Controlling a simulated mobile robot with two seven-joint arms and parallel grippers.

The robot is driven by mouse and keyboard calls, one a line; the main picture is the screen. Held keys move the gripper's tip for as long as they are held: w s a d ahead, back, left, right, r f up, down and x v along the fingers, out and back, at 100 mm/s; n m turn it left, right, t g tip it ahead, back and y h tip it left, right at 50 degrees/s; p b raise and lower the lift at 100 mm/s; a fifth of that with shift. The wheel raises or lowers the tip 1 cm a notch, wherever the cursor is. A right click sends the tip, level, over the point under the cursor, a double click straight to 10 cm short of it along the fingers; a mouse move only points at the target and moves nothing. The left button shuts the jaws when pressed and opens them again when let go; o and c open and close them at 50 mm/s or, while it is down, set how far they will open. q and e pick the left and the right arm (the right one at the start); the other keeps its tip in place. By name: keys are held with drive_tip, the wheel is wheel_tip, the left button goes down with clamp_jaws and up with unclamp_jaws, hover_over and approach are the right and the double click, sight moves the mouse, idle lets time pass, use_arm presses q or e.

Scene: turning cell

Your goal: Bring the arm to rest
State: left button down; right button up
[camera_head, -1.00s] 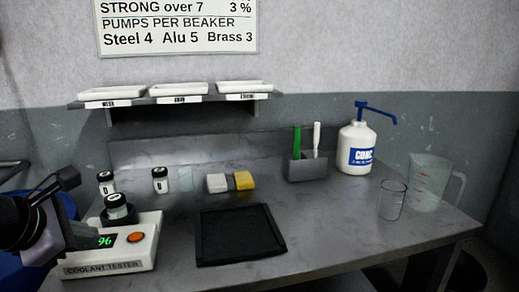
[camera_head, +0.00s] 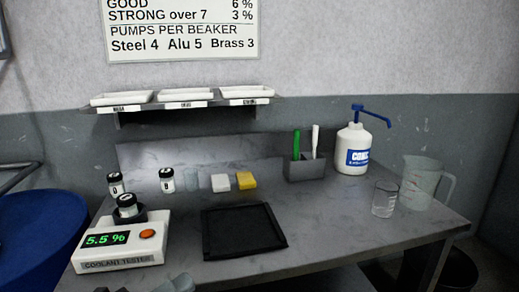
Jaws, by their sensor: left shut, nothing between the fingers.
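My left gripper (camera_head: 172,284) shows only as a grey piece at the bottom edge, in front of the table and below the coolant tester; most of it is cut off. It is shut and empty. The white coolant tester (camera_head: 120,262) stands at the table's left end. Its green display (camera_head: 106,239) reads 5.5 %, beside an orange button. A black-capped vial (camera_head: 128,205) sits in the tester's dark holder. My right gripper is not in view.
A pump bottle (camera_head: 354,150), a beaker (camera_head: 384,199) and a jug (camera_head: 419,184) stand at right. A blue drum (camera_head: 40,235) is left of the table.

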use_arm(q)
drive_tip(key=s+a+f+n+t+y+p, duration=0.1)
drive_tip(key=s+a+f+n+y, duration=0.25)
drive_tip(key=f+n+y, duration=0.55)
drive_tip(key=s+a+f+n+t+y+p, duration=0.15)
drive_tip(key=a+f+n+y, duration=0.3)
drive_tip(key=f+n, duration=0.9)
drive_tip(key=s+f+n+g+y, duration=0.1)
drive_tip(key=s+f+n+g, duration=0.3)
drive_tip(key=s+f+n, duration=0.1)
drive_tip(key=shift+s+d+f+b, duration=0.35)
drive_tip(key=shift+s+f, duration=0.15)
drive_tip(key=shift+s, duration=0.65)
drive_tip(key=shift+a+n+g+y, duration=0.15)
drive_tip(key=shift+n+g+y, duration=0.1)
